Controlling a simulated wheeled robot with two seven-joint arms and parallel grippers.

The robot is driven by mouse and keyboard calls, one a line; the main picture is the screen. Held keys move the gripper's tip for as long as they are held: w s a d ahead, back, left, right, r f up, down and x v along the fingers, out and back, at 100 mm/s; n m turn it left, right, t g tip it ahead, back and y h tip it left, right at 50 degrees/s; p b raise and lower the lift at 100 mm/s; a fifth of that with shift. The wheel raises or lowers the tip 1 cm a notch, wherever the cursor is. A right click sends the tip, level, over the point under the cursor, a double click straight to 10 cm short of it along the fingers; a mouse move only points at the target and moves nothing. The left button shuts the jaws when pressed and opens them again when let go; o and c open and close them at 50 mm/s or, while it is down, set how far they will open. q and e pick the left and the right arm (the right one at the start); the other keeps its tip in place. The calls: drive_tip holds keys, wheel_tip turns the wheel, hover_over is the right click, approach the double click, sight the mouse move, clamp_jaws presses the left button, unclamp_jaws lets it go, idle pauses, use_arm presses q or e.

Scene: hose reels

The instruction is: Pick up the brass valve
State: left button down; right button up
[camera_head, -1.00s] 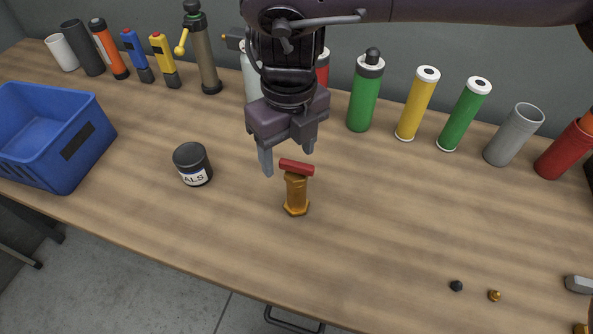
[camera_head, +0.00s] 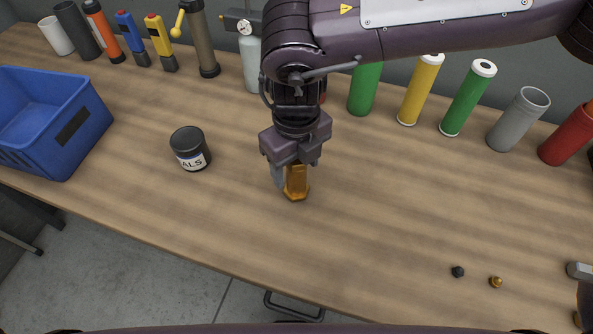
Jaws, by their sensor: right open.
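The brass valve (camera_head: 296,184) stands upright on the wooden table near the middle of the view. Its hexagonal lower part shows; its top and red handle are hidden behind my gripper. My right gripper (camera_head: 291,178) points down over the valve. One finger shows just left of the valve body; the other is hidden. The jaws are open, and I cannot tell whether they touch the valve.
A black-lidded jar (camera_head: 189,149) stands left of the valve, and a blue crate (camera_head: 92,128) is at the far left. Several tubes and bottles line the back, including a green tube (camera_head: 467,98). Small fittings (camera_head: 458,272) lie at lower right. The front middle is clear.

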drive_tip(key=shift+f, duration=0.15)
drive_tip(key=c, duration=1.2)
drive_tip(key=shift+c, duration=0.6)
drive_tip(key=shift+w, duration=0.1)
